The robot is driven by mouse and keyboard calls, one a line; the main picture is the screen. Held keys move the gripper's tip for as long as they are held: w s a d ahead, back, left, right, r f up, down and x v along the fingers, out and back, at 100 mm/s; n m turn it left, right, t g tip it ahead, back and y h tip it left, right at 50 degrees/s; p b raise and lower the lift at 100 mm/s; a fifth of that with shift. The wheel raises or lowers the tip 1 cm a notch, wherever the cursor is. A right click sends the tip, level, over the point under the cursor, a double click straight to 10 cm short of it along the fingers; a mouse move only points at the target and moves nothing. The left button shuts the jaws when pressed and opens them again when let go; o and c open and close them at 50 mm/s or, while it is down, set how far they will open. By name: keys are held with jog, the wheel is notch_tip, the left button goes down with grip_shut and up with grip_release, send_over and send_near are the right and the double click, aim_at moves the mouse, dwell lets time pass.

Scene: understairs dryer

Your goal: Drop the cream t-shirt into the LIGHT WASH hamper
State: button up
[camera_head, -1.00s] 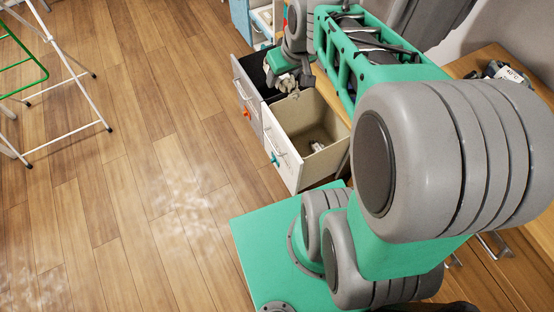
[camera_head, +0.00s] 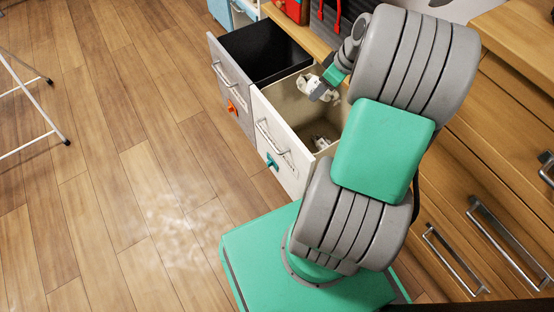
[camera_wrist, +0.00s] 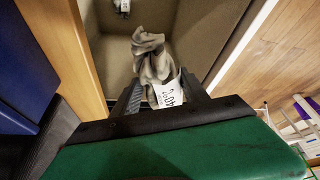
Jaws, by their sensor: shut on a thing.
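The cream t-shirt (camera_head: 304,84), a small crumpled bundle, hangs from my gripper (camera_head: 322,92). In the wrist view, the shirt (camera_wrist: 150,52) sticks out beyond the two dark fingers of my gripper (camera_wrist: 160,96), which are shut on it. A white tag with dark printing shows on it. The shirt is over the open cream hamper (camera_head: 285,152), a pull-out bin with a teal marker on its front. I take this as the light hamper; no lettering is readable. Its beige inside (camera_wrist: 205,22) lies below the shirt. A small pale item (camera_head: 321,142) lies on its floor.
A black-lined grey hamper (camera_head: 262,50) with an orange marker stands open right beside the cream one. Wooden drawers with metal handles (camera_head: 504,242) are at the right. A white rack (camera_head: 38,112) stands at the left. The wooden floor between is clear.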

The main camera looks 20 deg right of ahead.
notch_tip(320, 180, down, 4)
jog(key=b, duration=0.2)
jog(key=shift+f+b, duration=0.15)
jog(key=shift+b, duration=0.2)
jog(key=o, duration=1.5)
jog(key=shift+o, duration=0.2)
jog(key=p+v, duration=0.3)
jog(key=v, duration=0.4)
jog(key=shift+r+p, duration=0.3)
jog(key=shift+s+r, duration=0.15)
